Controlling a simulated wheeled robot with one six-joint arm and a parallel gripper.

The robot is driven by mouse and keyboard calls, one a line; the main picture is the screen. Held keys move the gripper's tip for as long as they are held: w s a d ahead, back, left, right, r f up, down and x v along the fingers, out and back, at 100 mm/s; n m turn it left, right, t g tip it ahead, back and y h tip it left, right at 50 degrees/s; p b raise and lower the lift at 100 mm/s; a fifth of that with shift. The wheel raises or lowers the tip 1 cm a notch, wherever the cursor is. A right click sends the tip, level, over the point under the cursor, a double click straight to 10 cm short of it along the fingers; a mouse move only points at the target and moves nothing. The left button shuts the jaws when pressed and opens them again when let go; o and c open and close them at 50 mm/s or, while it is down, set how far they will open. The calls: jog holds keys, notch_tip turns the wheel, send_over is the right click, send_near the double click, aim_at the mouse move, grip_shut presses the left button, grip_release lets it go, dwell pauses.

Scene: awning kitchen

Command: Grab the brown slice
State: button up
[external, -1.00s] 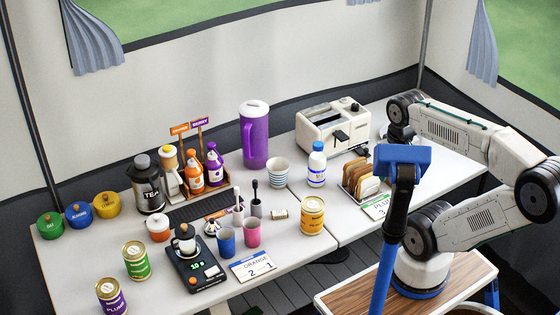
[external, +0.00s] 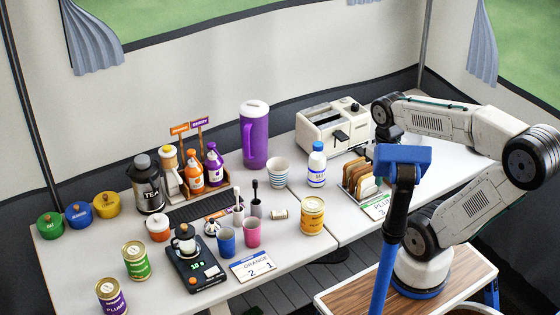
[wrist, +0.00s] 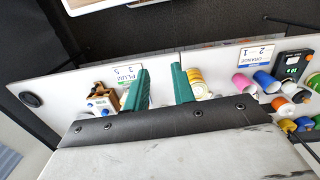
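A rack (external: 347,187) holds several upright bread slices, from brown to pale, on the right-hand table in the external view. A brown slice (external: 354,170) stands among them, partly overlapped by its neighbours. My gripper is above and behind the rack in the external view, largely hidden by the blue-topped stand and my arm. In the wrist view, my gripper (wrist: 160,68) has its two green fingers apart, with only bare table between them.
A toaster (external: 325,127) stands behind the rack. A white bottle (external: 316,168) is left of it, and a yellow can (external: 312,216) is farther front-left. A PLUM card (external: 378,206) lies in front of the rack. The blue-topped stand (external: 402,155) blocks part of the external view.

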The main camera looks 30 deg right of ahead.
jog(key=w+d+f+n+g+h, duration=0.3)
jog(key=w+f+n+g+h, duration=0.15)
jog(key=w+f, duration=0.45)
jog(key=n+t+h, duration=0.5)
jog(key=n+h, duration=0.4)
jog(key=n, duration=0.3)
send_near(359, 169)
jog(key=shift+n, duration=0.45)
jog(key=x, duration=0.7)
jog(key=shift+w+d+r, duration=0.1)
jog(key=shift+r, duration=0.05)
jog(key=x, duration=0.5)
jog(key=shift+d+f, duration=0.2)
jog(key=shift+f, duration=0.15)
jog(key=c, duration=0.5)
